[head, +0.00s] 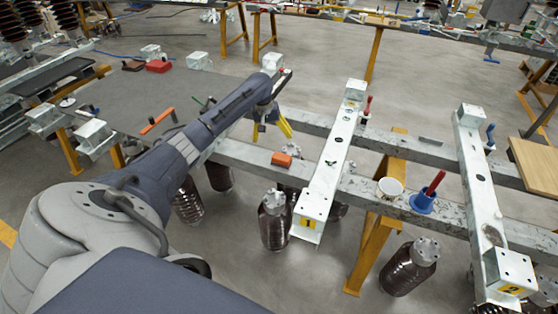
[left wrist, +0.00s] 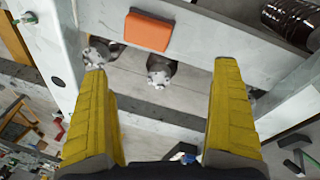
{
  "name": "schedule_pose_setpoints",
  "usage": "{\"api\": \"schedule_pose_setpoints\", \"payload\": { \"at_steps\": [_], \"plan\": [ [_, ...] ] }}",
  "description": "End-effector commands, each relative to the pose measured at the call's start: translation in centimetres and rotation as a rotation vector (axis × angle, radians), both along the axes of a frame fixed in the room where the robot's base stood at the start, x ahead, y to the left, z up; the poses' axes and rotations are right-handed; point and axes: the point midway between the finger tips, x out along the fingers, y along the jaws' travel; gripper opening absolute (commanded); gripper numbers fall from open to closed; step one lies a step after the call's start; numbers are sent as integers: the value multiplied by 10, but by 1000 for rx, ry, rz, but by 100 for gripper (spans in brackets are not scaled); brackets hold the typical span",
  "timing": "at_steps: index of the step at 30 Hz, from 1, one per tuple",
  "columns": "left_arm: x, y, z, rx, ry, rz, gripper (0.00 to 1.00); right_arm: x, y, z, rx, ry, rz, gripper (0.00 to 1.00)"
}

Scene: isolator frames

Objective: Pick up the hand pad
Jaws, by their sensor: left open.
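The hand pad (head: 282,158) looks like a small orange block with rounded corners. It lies on top of the front grey metal beam, left of the white crosspiece marked 1. In the left wrist view the pad (left wrist: 148,31) is at the top, beyond the fingertips and between their lines. My left gripper (head: 271,130) is behind the pad in the head view, with yellow fingers pointing down. In the left wrist view its fingers (left wrist: 160,72) are wide apart with nothing between them, clear of the pad. My right gripper is not in view.
A white crosspiece (head: 328,165) spans the beams right of the pad. A white cup (head: 389,189) and a blue holder with a red handle (head: 424,201) stand on the front beam. Brown ribbed insulators (head: 274,222) stand below. A grey table (head: 120,95) is at left.

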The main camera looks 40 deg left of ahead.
Motion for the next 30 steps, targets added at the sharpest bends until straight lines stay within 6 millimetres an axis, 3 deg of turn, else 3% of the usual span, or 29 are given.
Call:
{"api": "schedule_pose_setpoints", "payload": {
  "at_steps": [1,6,14,19,30],
  "plan": [
    [6,-12,13,12,23,-65,96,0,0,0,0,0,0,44],
    [14,-34,43,60,99,-250,96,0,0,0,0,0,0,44],
    [19,-45,63,103,146,-378,96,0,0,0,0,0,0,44],
    [18,-46,45,106,152,-390,96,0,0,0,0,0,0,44],
    [18,-46,-22,105,151,-386,96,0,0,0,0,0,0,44]
  ]
}}
